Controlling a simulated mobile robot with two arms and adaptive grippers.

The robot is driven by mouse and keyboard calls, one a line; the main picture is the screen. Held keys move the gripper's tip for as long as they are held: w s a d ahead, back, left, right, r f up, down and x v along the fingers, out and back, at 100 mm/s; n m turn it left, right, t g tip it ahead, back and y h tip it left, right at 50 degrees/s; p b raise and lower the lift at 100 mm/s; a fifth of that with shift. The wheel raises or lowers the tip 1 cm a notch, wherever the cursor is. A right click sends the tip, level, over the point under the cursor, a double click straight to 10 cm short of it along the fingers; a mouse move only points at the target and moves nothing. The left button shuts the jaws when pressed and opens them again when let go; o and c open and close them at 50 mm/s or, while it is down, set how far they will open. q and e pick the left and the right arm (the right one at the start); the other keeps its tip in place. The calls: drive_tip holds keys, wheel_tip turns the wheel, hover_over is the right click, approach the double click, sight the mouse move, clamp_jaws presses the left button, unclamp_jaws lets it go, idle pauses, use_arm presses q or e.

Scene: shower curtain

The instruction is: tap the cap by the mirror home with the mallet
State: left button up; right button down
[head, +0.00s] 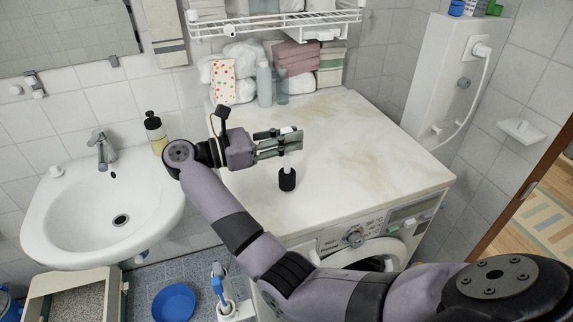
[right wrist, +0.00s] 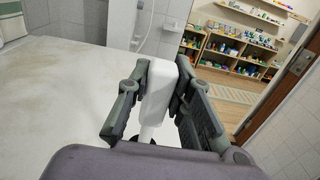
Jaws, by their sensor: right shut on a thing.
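My right gripper (head: 297,141) is shut on the mallet, above the washing machine's top. The mallet has a white handle (head: 287,168) and a black head (head: 287,180) that hangs below the fingers. In the right wrist view the mallet's white grip (right wrist: 159,92) stands between the two fingers; its lower end is mostly hidden by my gripper. The mirror (head: 60,35) is at the upper left. Small white round pieces (head: 15,90) sit on the wall under it, and another (head: 193,15) is at the rack's left end; I cannot tell which is the cap. My left gripper is not in view.
The washing machine top (head: 370,145) is mostly clear. Towels (head: 296,58) and bottles (head: 264,84) stand at its back, under a white wire rack (head: 270,24). The sink (head: 85,205) with its faucet (head: 101,150) and a soap bottle (head: 155,135) lie left of my arm.

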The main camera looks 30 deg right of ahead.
sight(287, 129)
drive_tip(key=shift+r+p, duration=0.3)
drive_tip(key=shift+r, duration=1.55)
drive_tip(key=shift+r+p, duration=0.4)
drive_tip(key=shift+r, duration=2.15)
